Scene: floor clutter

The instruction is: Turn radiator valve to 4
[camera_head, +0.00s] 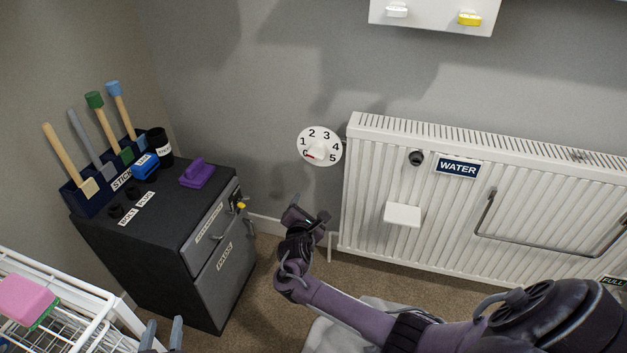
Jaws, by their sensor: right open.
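The radiator valve dial (319,146) is a white disc on the grey wall, just left of the radiator (390,215). It carries the figures 1 to 5 and a partly covered figure at lower left. A small white knob sits in its middle, with a red mark toward the lower left, near the covered figure. My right gripper (310,209) is open and empty, below the dial and apart from it. My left gripper (163,331) shows only its fingertips at the bottom edge. They are apart with nothing visible between them.
A black cabinet (160,255) with a tool rack and a purple object (197,173) on top stands left. A white wire cart (75,320) holds a pink sponge (25,298).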

